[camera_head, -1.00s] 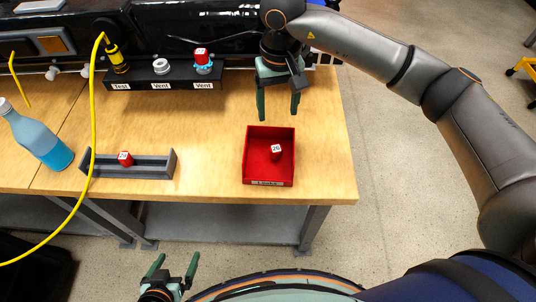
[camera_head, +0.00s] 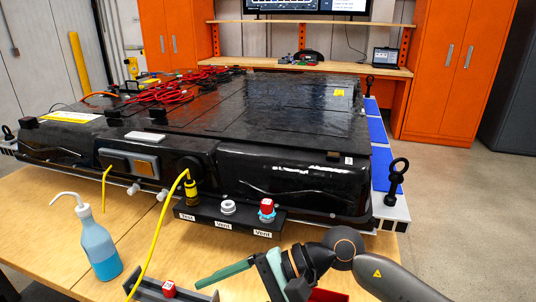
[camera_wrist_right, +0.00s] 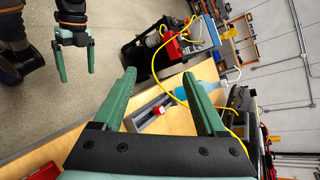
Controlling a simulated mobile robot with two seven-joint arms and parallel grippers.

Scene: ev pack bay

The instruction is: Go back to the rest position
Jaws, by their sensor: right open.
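My right gripper (camera_wrist_right: 159,76) is open and empty, its two green fingers apart in the wrist view. In the head view it is at the bottom, over the front of the bench, partly cut off by the lower edge. My left gripper (camera_wrist_right: 77,76) shows at the top left of the wrist view, over the floor, with its fingers apart and nothing between them. It is out of the head view.
A black battery pack (camera_head: 285,165) lies behind the bench. The black rack (camera_head: 230,221) holds a yellow-cabled plug, a white cap and a red-topped cap.

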